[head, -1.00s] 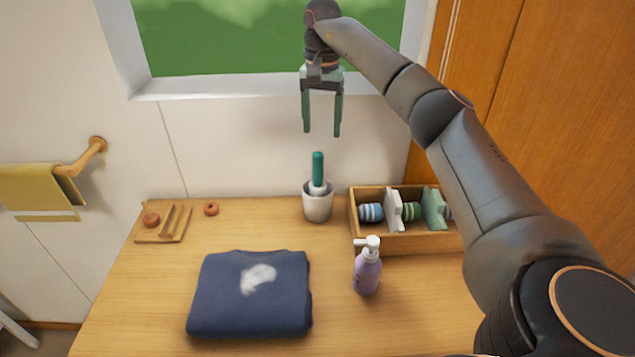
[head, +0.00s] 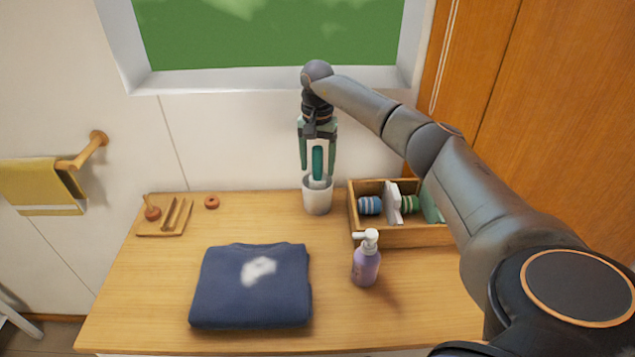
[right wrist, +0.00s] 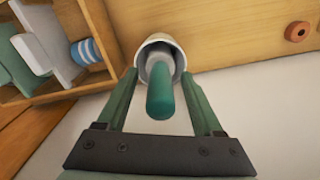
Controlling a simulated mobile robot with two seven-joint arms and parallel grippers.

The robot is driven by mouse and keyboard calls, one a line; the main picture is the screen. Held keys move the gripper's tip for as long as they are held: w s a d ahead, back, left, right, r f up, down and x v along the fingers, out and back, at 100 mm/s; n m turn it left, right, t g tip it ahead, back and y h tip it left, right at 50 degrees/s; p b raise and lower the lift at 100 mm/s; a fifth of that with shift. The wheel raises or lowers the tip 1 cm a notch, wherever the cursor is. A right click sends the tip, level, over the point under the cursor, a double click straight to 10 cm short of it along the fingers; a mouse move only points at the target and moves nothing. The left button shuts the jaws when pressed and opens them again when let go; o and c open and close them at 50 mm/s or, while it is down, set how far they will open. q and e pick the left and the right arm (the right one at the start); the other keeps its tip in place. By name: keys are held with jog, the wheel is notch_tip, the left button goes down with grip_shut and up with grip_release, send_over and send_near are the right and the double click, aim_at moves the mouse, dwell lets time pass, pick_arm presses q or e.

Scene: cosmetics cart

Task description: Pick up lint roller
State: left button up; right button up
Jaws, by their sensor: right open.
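The lint roller (head: 317,162) stands upright in a white cup (head: 317,199) near the back of the table, its green handle pointing up. In the right wrist view the lint roller's handle (right wrist: 161,98) points toward the camera, with the cup (right wrist: 155,45) beyond it. My right gripper (head: 318,172) is lowered over the handle, one finger on each side. In the right wrist view the right gripper (right wrist: 170,80) is open, with gaps between the handle and both fingers. The roller's lower end is hidden in the cup. My left gripper is not in view.
A wooden box (head: 400,238) with dividers and rolls stands close to the right of the cup. A lilac pump bottle (head: 366,264) and a folded navy sweater (head: 250,295) with white fluff are nearer. A small wooden tray (head: 155,231) is at left.

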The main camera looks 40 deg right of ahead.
grip_shut()
dwell(0.6)
